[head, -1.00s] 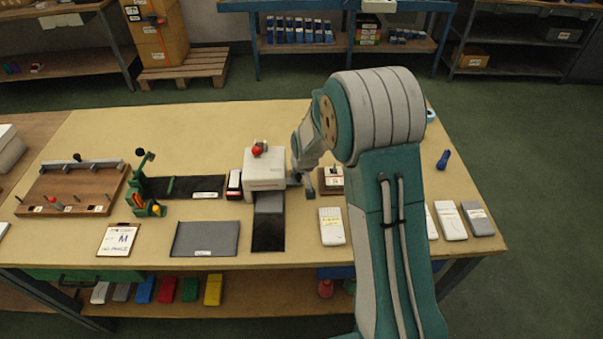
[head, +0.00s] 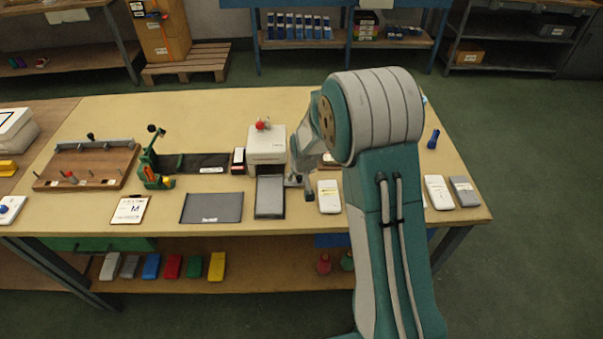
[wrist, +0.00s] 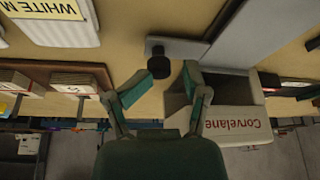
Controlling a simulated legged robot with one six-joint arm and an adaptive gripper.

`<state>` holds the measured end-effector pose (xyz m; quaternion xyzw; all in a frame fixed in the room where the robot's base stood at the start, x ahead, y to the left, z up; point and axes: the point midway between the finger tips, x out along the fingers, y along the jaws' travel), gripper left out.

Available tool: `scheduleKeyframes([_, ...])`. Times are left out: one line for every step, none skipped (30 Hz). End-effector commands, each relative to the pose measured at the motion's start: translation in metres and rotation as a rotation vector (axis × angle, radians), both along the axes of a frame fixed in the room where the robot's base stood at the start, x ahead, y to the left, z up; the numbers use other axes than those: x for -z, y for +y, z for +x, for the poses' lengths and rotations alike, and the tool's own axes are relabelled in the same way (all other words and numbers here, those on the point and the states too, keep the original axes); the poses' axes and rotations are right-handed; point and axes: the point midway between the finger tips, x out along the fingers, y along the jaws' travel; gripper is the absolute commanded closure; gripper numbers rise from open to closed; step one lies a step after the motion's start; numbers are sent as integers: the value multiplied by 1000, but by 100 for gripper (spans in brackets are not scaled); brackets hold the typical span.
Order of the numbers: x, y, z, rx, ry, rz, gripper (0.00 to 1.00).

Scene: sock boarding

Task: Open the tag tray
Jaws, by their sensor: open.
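The white Corvelane box (head: 267,143) stands mid-table with a red knob on top; its lettered side shows upside down in the wrist view (wrist: 235,120). A flat grey panel (head: 270,197) extends from its front. Which part is the tag tray is not clear. A short dark knob (wrist: 168,65) sits beside the box. My gripper (wrist: 165,82) is open beside the box, with the knob between or just beyond its fingertips; contact cannot be told. In the head view, my gripper (head: 302,186) is partly hidden by my arm.
A brown holder with white tags (wrist: 68,80) and a white packet (head: 329,196) lie right of the box. A dark grey sheet (head: 212,207), a clipboard (head: 130,209), a green fixture (head: 154,165) and a wooden pegboard (head: 87,167) stand left. The table's back is clear.

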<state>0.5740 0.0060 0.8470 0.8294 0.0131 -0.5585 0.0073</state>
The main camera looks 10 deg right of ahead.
Motion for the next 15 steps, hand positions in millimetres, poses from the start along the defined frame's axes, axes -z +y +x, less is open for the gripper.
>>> scheduleKeyframes([3,1,-2,-1,7,0,55])
scheduleKeyframes([2,1,-2,-1,6,0,55])
scheduleKeyframes([2,1,-1,-1,5,0,55])
scheduleKeyframes([1,0,-1,-1,4,0,55])
scheduleKeyframes([1,0,-1,-2,3,1,55])
scheduleKeyframes([1,-1,0,-2,2,1,55])
scheduleKeyframes([1,-1,0,-1,2,2,55])
scheduleKeyframes([0,-2,0,-1,1,2,55])
scheduleKeyframes([0,-2,0,0,0,2,55])
scheduleKeyframes([0,-2,0,0,0,2,55])
scheduleKeyframes([0,-2,0,0,-1,2,55])
scheduleKeyframes([0,-2,0,0,-1,2,55])
scheduleKeyframes([0,-2,0,0,-1,2,55])
scheduleKeyframes([-1,-2,1,0,-2,2,55])
scheduleKeyframes([-1,-2,1,0,-2,2,55])
